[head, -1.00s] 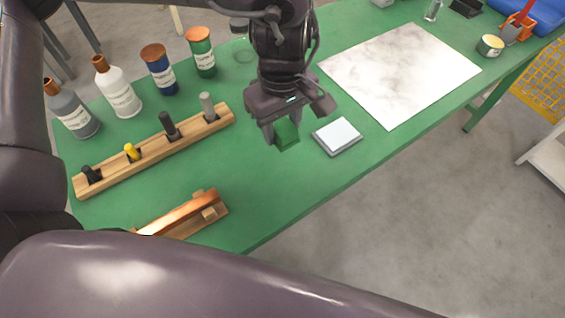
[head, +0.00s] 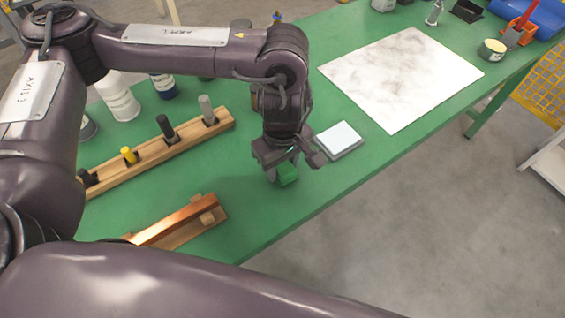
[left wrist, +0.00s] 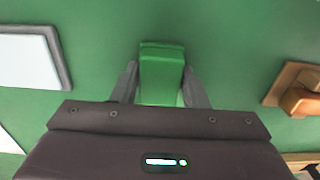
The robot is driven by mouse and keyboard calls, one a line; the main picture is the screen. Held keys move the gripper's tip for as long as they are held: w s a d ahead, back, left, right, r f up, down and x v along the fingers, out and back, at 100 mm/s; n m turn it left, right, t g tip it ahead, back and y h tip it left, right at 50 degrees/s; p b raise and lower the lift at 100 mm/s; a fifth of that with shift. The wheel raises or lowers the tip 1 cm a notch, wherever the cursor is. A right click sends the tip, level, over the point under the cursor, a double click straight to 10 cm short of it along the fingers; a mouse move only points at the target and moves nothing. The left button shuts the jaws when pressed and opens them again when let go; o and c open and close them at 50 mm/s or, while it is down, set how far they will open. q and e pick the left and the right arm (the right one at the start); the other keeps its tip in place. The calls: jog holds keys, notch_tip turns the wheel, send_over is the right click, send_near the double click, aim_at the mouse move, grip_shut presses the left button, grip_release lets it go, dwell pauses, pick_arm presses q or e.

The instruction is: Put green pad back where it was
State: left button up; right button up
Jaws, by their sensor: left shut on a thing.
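The green pad (head: 287,174) is a small green block between the fingers of my left gripper (head: 291,166). In the left wrist view the pad (left wrist: 162,75) sits between the two dark fingers of the gripper (left wrist: 161,85), which is shut on it. The pad is low over the green table, in front of a white-topped grey block; I cannot tell whether it touches the table. My right gripper is not in view; a large arm link of mine covers the lower part of the head view.
The white-topped block (head: 338,139) lies close behind the left gripper. A wooden holder with a copper bar (head: 175,219) is to the left. A wooden rack (head: 150,155) holds several pegs. A marbled white sheet (head: 400,75) lies further right. Bottles (head: 118,97) stand behind the rack.

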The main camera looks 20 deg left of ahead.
aim_at(282, 165)
pick_arm(q)
jog(key=shift+f, duration=0.1)
jog(key=shift+f, duration=0.15)
jog(key=o, duration=0.9)
jog(key=shift+o, duration=0.2)
jog(key=shift+r, duration=0.3)
notch_tip(282, 165, up, 12)
jog(key=p, duration=0.1)
